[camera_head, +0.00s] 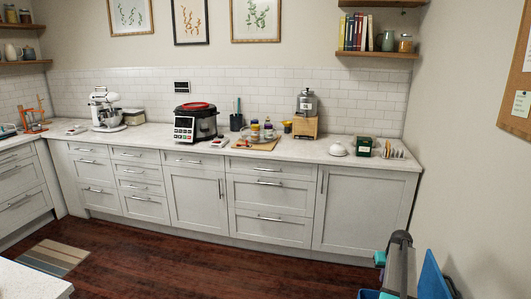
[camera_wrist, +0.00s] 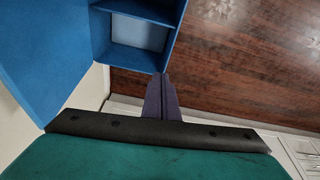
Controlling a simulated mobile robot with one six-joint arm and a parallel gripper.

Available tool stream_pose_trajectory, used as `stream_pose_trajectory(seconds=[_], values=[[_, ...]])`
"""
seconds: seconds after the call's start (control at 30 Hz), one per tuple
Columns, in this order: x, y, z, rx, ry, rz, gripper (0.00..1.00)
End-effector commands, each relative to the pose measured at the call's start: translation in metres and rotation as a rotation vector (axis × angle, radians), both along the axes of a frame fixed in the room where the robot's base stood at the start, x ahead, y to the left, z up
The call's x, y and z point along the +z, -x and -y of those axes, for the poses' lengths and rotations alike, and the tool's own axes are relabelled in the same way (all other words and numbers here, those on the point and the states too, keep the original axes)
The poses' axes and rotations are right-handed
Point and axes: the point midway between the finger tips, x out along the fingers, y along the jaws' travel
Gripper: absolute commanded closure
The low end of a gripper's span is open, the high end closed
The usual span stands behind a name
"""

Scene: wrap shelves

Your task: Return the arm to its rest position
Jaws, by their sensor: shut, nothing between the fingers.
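My gripper (camera_wrist: 161,80) shows in the wrist view, its two dark purple fingers pressed together and pointing to the top of the picture. Nothing is between them. In the head view, part of my arm stands at the lower right, by the right wall. I cannot make out the fingers there.
A long white counter (camera_head: 345,161) runs along the back wall, with a stand mixer (camera_head: 105,110), a multicooker (camera_head: 195,122), a wooden grinder (camera_head: 305,118) and a dark green box (camera_head: 364,146). Open wood floor (camera_head: 200,260) lies before the cabinets. A pale worktop (camera_head: 30,282) juts in at lower left.

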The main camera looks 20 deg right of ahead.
Motion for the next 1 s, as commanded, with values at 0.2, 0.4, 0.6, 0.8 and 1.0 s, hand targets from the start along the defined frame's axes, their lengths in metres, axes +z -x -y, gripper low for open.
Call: stream_pose_trajectory(seconds=[0.2,0.4,0.6,0.8,1.0], values=[[-0.052,-0.036,-0.091,0.115,-0.05,-0.051,1.0],[-0.096,-0.053,-0.175,0.214,-0.091,-0.103,1.0],[-0.138,-0.053,-0.26,0.306,-0.132,-0.164,1.0],[-0.176,-0.038,-0.342,0.392,-0.166,-0.231,1.0],[-0.209,-0.009,-0.418,0.472,-0.195,-0.308,1.0]])
